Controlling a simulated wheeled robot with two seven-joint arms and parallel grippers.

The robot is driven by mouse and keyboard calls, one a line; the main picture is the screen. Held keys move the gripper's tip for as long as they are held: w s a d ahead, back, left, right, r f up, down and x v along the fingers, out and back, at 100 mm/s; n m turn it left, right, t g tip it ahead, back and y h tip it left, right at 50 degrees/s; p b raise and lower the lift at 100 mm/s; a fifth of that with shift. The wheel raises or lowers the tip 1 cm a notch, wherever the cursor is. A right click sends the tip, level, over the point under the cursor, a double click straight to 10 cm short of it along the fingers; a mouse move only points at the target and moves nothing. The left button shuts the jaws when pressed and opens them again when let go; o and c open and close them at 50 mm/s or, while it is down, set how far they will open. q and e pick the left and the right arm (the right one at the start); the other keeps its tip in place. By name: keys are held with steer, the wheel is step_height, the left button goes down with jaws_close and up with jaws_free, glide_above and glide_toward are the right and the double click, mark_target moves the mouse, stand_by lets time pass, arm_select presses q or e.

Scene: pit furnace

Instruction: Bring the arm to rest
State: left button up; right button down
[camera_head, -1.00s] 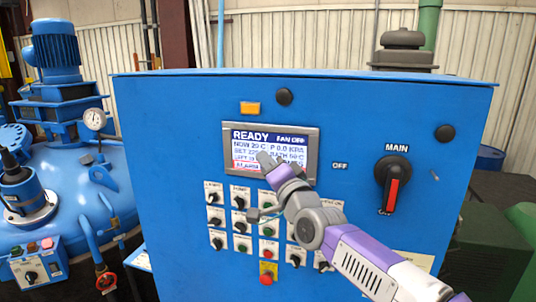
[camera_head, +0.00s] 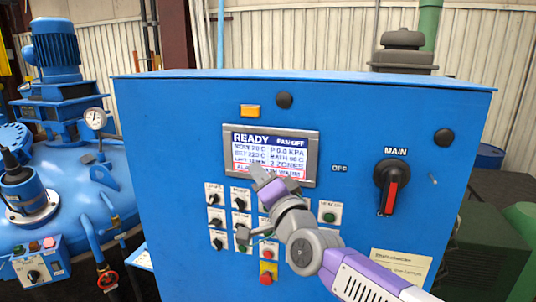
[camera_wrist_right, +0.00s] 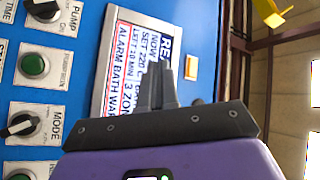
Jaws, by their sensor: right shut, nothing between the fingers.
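My right arm comes in from the lower right in the head view, in front of a blue control cabinet (camera_head: 160,150). My right gripper (camera_head: 256,174) is shut and empty, just below and partly over the lower left of the display screen (camera_head: 270,150). The screen reads READY, FAN OFF, with a red-framed alarm line at its bottom. In the right wrist view the closed fingers (camera_wrist_right: 160,75) point at the screen (camera_wrist_right: 140,45); whether they touch it I cannot tell. My left gripper is not in view.
Rows of knobs and buttons (camera_head: 215,218) lie below the screen, partly hidden by my arm. A red stop button (camera_head: 266,279) is under them. The MAIN switch (camera_head: 391,186) protrudes at right. A blue vessel with a gauge (camera_head: 95,118) stands at left.

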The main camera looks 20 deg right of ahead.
stand_by(0.5)
steer(key=w+a+f+n+g+b, duration=0.1)
steer(key=w+f+g+b, duration=0.15)
steer(key=f, duration=1.05)
steer(key=w+f+n+g+b, duration=0.15)
steer(key=w+f, duration=0.25)
steer(key=f, duration=0.9)
steer(key=s+a+f+g+b, duration=0.1)
steer(key=s+f+g, duration=0.15)
steer(key=f, duration=0.95)
steer(key=s+f+g+b, duration=0.1)
steer(key=s+f+g, duration=0.15)
steer(key=f, duration=0.95)
steer(key=s+a+f+n+g+b, duration=0.1)
steer(key=s+f+g, duration=0.2)
steer(key=s+f, duration=0.55)
steer(key=s+a+f+n+g+b, duration=0.1)
steer(key=s+f+n+g+b, duration=0.2)
steer(key=f, duration=1)
steer(key=s+f+g, duration=0.2)
steer(key=s+f, duration=0.3)
steer(key=s, duration=0.3)
steer(key=s+a+f+g, duration=0.1)
steer(key=s+f+g, duration=0.1)
steer(key=s+f, duration=0.3)
steer(key=s+b, duration=0.1)
steer(key=s, duration=0.2)
steer(key=shift+s+a+g+y, duration=0.2)
steer(key=shift+a+g+y, duration=0.1)
steer(key=shift+g, duration=0.1)
